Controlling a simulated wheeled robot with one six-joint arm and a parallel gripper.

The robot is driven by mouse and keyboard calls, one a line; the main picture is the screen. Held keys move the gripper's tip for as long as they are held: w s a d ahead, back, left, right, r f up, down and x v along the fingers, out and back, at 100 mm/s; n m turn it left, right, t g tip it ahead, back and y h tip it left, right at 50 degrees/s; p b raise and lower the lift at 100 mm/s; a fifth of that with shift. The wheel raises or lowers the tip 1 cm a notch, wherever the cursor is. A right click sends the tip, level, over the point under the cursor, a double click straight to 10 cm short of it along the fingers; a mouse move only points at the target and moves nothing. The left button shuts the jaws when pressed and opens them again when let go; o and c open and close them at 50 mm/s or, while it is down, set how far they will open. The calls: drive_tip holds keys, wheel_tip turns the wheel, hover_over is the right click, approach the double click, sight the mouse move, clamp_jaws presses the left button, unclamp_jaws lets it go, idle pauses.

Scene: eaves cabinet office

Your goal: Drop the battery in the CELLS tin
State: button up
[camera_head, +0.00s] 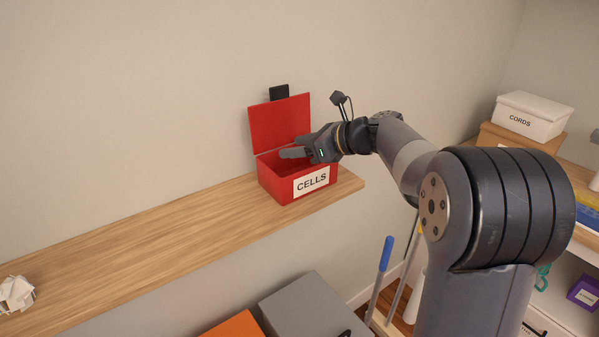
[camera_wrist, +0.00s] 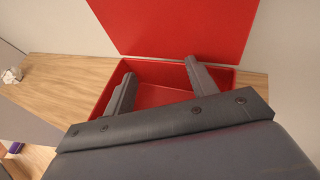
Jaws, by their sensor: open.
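The red CELLS tin (camera_head: 283,189) stands on a wooden shelf against the wall, with its lid (camera_head: 280,123) raised behind it and a white CELLS label on its front. My gripper (camera_head: 290,153) is over the tin's opening, reaching in from the right. In the wrist view my gripper (camera_wrist: 158,82) has its two fingers apart with nothing between them. Their tips are over the red tin (camera_wrist: 155,96), whose visible inside looks empty. Part of the inside is hidden by my gripper. No battery shows in either view.
The shelf (camera_head: 150,230) is clear left of the tin up to a crumpled white object (camera_head: 16,294). A dark block (camera_head: 279,92) shows behind the lid. Below are a grey box (camera_head: 315,310) and an orange one (camera_head: 235,326). A white CORDS box (camera_head: 530,115) sits far right.

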drive_tip(key=b+v, duration=0.2)
drive_tip(key=v, duration=0.8)
drive_tip(key=shift+d+r, duration=0.15)
drive_tip(key=shift+d, duration=0.15)
drive_tip(key=shift+s, duration=0.1)
drive_tip(key=p+x, duration=0.2)
drive_tip(key=x, duration=0.7)
drive_tip(key=shift+a, duration=0.35)
drive_tip(key=shift+w+a+p, duration=0.35)
drive_tip(key=shift+w+a, duration=0.05)
drive_tip(key=shift+a, duration=0.1)
wheel_tip(320, 180, up, 3)
drive_tip(key=p, duration=0.2)
drive_tip(key=shift+d+p, duration=0.15)
drive_tip(key=shift+p, duration=0.15)
drive_tip(key=shift+r+p, duration=0.65)
drive_tip(key=shift+r, duration=0.3)
drive_tip(key=shift+f, duration=0.1)
